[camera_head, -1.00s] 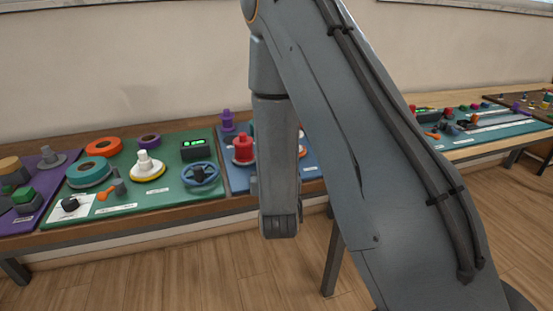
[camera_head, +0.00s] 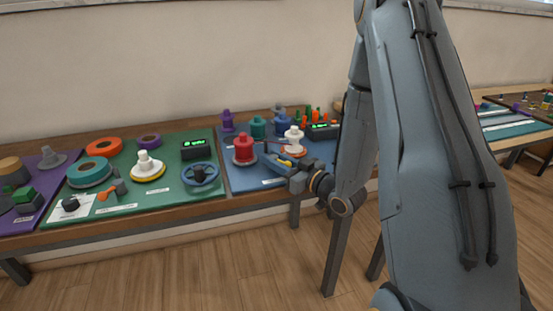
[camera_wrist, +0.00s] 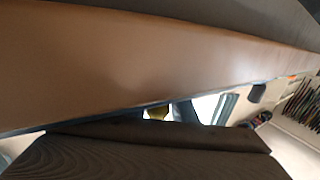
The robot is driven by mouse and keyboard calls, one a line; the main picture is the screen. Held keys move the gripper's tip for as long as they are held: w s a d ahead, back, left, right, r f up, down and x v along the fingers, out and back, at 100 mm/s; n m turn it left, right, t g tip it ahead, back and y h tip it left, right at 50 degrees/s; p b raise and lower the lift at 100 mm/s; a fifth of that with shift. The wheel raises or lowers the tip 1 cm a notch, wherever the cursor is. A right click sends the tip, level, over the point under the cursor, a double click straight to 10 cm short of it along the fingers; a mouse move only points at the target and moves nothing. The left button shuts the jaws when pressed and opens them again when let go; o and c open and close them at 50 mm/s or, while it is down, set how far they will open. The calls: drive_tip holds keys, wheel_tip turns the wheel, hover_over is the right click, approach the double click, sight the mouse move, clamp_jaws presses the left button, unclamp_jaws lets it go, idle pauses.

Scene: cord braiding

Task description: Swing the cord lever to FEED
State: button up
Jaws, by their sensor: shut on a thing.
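My gripper (camera_head: 280,156) is low over the near part of the blue board (camera_head: 245,180) in the head view, reaching in from the right, just right of the red spool (camera_head: 244,150). In the wrist view a smooth brown bar (camera_wrist: 130,62) runs across close to the camera, between dark surfaces above and below. My gripper is shut on it, but I cannot tell whether it is the cord lever. No FEED mark is readable. My gripper and arm hide part of the board.
A white spool (camera_head: 293,141), a teal spool (camera_head: 258,127) and a purple one (camera_head: 227,121) stand on the blue board, with a lit display (camera_head: 324,126) behind. A green board with a blue handwheel (camera_head: 201,173) lies left. The floor in front is clear.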

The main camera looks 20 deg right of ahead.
sight(291, 166)
drive_tip(key=shift+n+g+y, duration=0.4)
drive_tip(key=shift+y, duration=0.1)
drive_tip(key=o, duration=0.8)
drive_tip(key=shift+s+d, duration=0.1)
drive_tip(key=v, duration=0.7)
drive_tip(key=shift+s+d+f+b, duration=0.1)
drive_tip(key=shift+s+d+b, duration=0.05)
drive_tip(key=shift+s+b, duration=0.15)
